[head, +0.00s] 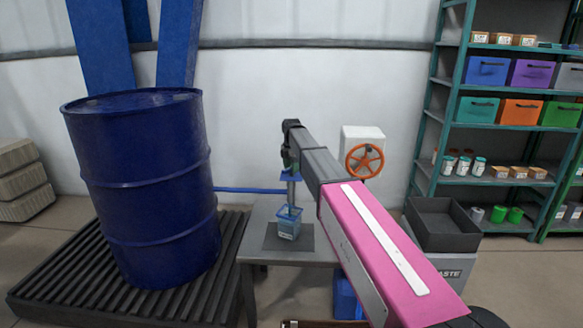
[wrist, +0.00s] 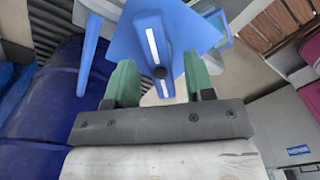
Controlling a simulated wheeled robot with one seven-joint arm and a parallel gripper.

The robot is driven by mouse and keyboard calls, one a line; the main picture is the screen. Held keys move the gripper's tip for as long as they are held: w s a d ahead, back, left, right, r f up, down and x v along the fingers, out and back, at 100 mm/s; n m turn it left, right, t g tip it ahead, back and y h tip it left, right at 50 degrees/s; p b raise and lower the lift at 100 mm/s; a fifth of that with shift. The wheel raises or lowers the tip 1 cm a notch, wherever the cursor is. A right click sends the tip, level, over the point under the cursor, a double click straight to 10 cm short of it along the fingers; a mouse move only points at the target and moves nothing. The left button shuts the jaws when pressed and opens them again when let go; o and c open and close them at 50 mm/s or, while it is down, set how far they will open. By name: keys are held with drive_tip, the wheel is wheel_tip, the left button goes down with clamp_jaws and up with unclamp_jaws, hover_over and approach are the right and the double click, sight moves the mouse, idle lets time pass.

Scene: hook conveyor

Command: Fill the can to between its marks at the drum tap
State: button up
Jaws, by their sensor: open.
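The blue drum (head: 145,190) stands upright at the left in the head view. A small blue can (head: 288,226) with a pale label stands on a dark mat on a grey table; its marks and fill level are too small to read. A metal tap pipe (head: 291,192) with blue parts comes down just above the can. My gripper (wrist: 160,80) is open; its green fingers stand either side of the lower end of a blue tap lever (wrist: 152,42) with a white stripe. I cannot tell whether they touch it. In the head view my arm partly hides the tap.
The drum stands on a dark slatted platform (head: 60,285). The grey table (head: 262,250) is small. A white box with an orange handwheel (head: 364,160) is on the wall behind. A dark waste bin (head: 443,226) and green shelves (head: 432,120) stand at the right.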

drive_tip(key=shift+f, duration=0.1)
clamp_jaws()
drive_tip(key=shift+m, duration=0.3)
drive_tip(key=m, duration=0.3)
drive_tip(key=shift+m, duration=2.2)
unclamp_jaws()
